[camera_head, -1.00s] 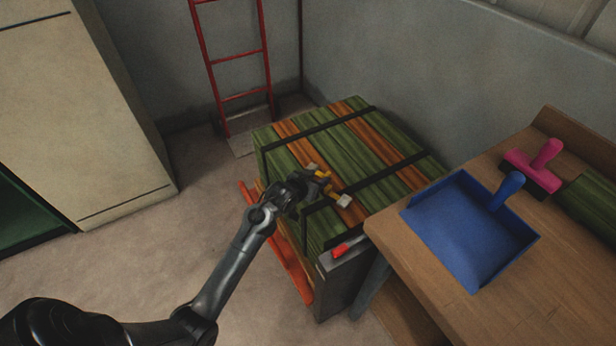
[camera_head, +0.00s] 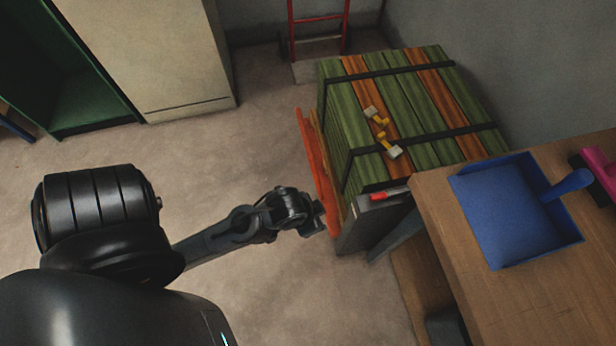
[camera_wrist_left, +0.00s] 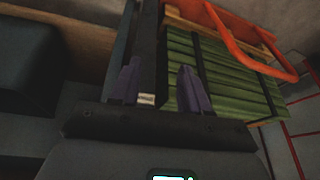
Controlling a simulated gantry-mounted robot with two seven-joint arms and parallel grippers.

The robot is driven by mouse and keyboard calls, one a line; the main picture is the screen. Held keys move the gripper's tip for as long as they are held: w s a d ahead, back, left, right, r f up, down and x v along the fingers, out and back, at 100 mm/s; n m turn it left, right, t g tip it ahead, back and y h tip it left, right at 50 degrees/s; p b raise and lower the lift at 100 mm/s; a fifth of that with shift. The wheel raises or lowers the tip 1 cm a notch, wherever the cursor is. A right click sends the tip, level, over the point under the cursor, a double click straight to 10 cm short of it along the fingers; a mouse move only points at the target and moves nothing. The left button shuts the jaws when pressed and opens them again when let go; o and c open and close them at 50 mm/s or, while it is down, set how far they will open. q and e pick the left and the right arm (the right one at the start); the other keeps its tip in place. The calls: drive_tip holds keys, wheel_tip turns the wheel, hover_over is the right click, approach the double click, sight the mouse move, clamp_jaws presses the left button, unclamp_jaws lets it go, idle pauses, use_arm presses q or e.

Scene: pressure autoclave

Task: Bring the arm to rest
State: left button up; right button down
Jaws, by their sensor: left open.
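My left arm comes in from the left in the head view. Its gripper (camera_head: 318,220) hangs over the floor beside the strapped stack of green and orange boards (camera_head: 425,105), left of the dark panel at the stack's front. In the left wrist view the two fingers of my left gripper (camera_wrist_left: 160,85) stand apart, with nothing held between them. The green boards (camera_wrist_left: 225,80) show beyond the right finger. My right gripper is in neither view.
An orange frame (camera_head: 318,160) runs along the stack's left side. A yellow and white fitting (camera_head: 382,130) sits on top. A wooden table (camera_head: 455,240) with a blue dustpan (camera_head: 505,210) stands at right. Open floor (camera_head: 240,150) lies left, before a beige cabinet (camera_head: 150,50).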

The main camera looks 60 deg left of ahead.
use_arm(q)
drive_tip(key=s, duration=0.1)
drive_tip(key=s+d, duration=0.1)
drive_tip(key=shift+s+d+r+g, duration=0.15)
drive_tip(key=shift+s+r+g, duration=0.2)
drive_tip(key=shift+s+g, duration=0.05)
drive_tip(key=shift+r, duration=0.1)
wheel_tip(320, 180, up, 58)
drive_tip(key=p, duration=5.8)
drive_tip(key=shift+r+p, duration=0.25)
drive_tip(key=shift+p, duration=0.1)
